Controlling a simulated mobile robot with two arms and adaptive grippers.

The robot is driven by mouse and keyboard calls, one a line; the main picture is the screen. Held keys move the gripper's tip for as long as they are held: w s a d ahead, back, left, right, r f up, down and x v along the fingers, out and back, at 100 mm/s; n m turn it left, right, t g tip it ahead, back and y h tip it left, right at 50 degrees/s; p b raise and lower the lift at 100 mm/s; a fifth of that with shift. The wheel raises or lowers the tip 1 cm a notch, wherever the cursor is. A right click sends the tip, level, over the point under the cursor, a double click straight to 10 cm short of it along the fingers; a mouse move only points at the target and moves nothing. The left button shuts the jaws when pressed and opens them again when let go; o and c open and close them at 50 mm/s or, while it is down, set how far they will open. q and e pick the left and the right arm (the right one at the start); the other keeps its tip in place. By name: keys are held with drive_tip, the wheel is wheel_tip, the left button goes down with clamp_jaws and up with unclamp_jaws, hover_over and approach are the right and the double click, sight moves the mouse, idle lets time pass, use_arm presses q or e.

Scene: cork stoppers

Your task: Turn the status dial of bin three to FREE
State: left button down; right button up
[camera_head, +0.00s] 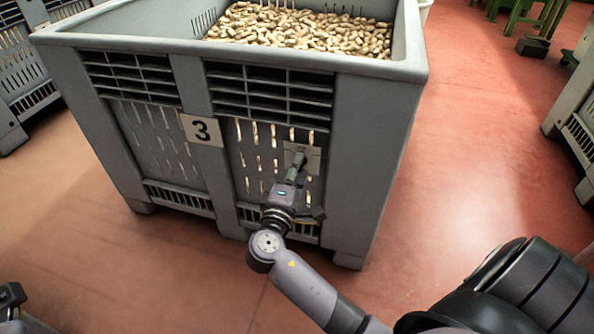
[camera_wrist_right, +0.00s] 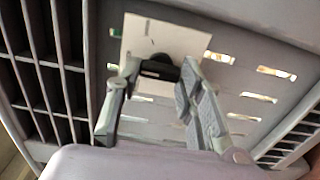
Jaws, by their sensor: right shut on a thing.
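Bin three is the large grey slatted crate (camera_head: 355,150) with a number 3 label (camera_head: 202,130) on its front. A pale dial plate (camera_head: 313,160) is on its front panel, right of the label. The plate also shows in the right wrist view (camera_wrist_right: 190,42). My right gripper (camera_head: 298,160) is at the plate, shut on the dark dial knob (camera_wrist_right: 160,68). The fingers hide much of the dial, and I cannot read its lettering or setting. Part of my left gripper (camera_head: 10,298) shows at the lower left edge; its jaws are not clear.
The bin is full of cork stoppers (camera_head: 300,30). Other grey bins stand at the left (camera_head: 20,70) and right edges (camera_head: 580,130). A green stand (camera_head: 525,15) is at the back right. The reddish floor (camera_head: 465,150) right of the bin is clear.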

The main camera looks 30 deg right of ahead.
drive_tip(key=o, duration=1.2)
drive_tip(key=shift+c, duration=0.2)
drive_tip(key=v, duration=1.2)
